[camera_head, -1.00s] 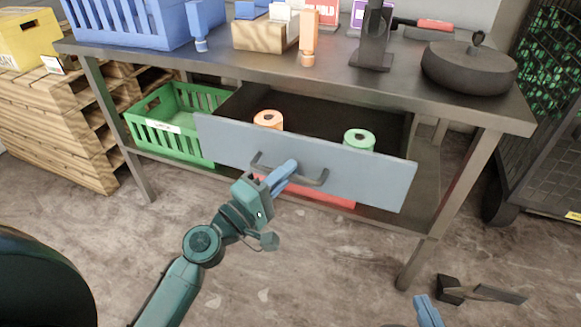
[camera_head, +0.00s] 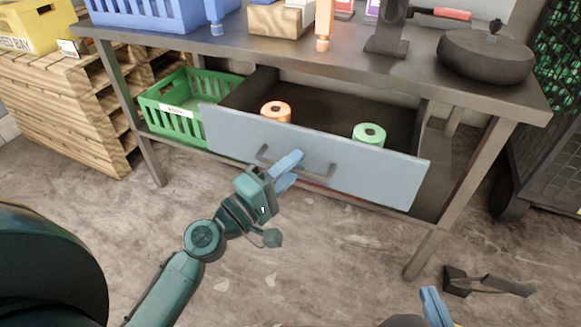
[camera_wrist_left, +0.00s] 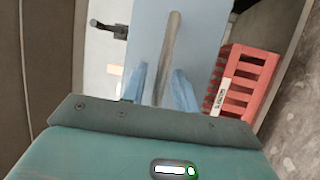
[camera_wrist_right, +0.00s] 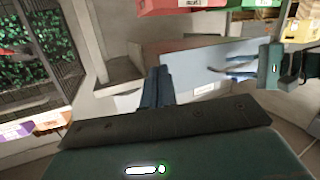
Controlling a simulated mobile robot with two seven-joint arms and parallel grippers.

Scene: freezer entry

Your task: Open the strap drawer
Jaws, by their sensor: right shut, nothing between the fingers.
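The drawer with the pale blue-grey front (camera_head: 375,178) stands partly pulled out under the workbench. An orange roll (camera_head: 276,110) and a green roll (camera_head: 369,134) are inside it. My left gripper (camera_head: 288,170) is at the drawer's dark bar handle (camera_head: 318,175). In the left wrist view the handle (camera_wrist_left: 171,45) runs between the two blue fingers (camera_wrist_left: 160,88). The handle's middle is hidden by the gripper in the head view. My right gripper (camera_head: 435,308) is low at the bottom edge, away from the drawer, shut and empty; it also shows in the right wrist view (camera_wrist_right: 157,88).
The workbench (camera_head: 300,57) carries a blue basket (camera_head: 150,12) and a dark round lidded object (camera_head: 487,58). A green crate (camera_head: 183,122) sits below, left of the drawer. A wooden pallet stack (camera_head: 75,125) stands left, a mesh cage (camera_head: 550,140) right.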

